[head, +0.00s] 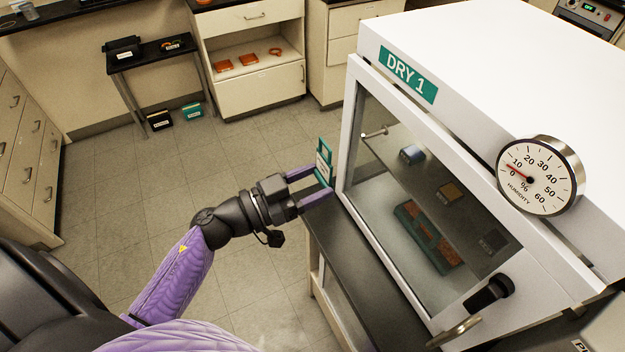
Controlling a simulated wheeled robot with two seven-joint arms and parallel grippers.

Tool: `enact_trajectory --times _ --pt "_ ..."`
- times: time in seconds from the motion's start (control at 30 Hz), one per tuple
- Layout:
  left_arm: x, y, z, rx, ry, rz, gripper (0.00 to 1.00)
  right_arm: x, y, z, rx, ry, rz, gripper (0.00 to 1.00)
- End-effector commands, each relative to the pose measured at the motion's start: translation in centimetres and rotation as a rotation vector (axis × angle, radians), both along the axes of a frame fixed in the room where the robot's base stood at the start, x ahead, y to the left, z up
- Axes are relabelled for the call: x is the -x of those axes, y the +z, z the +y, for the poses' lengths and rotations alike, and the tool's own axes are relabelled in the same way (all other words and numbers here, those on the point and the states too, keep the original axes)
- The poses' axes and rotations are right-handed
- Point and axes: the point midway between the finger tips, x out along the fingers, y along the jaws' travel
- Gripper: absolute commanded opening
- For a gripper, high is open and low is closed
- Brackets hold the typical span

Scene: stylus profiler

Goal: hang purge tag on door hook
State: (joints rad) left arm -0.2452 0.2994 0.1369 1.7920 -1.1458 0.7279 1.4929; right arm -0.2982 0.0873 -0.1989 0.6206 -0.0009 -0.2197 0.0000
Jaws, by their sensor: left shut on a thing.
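The purge tag (323,162) is a green card with a white printed panel, held roughly upright. My left gripper (318,185) is shut on its lower part, with purple fingers on either side. The gripper is just left of the dry cabinet's (352,120) front frame, above the dark bench edge. The door hook (375,133) is a small metal peg on the upper left of the cabinet's glass door (385,190), to the right of the tag and apart from it. The door looks closed. My right gripper is not in view.
A black door handle (488,293) sits at the door's lower right. A round humidity gauge (537,177) is on the cabinet's front. The black bench top (355,255) runs in front of the cabinet. Open tiled floor (150,205) lies to the left.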

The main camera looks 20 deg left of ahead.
Motion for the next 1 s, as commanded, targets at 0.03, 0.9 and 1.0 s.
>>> enact_trajectory --times 0.03,0.9,1.0 --pt "0.0 0.0 0.0 0.0 0.0 0.0 0.0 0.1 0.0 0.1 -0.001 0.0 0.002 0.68" --pt "-3.8 0.0 -2.9 0.008 -0.005 -0.003 0.0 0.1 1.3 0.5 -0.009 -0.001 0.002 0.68" --pt "-3.8 0.0 -2.9 0.008 -0.005 -0.003 0.0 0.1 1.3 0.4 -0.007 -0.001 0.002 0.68"
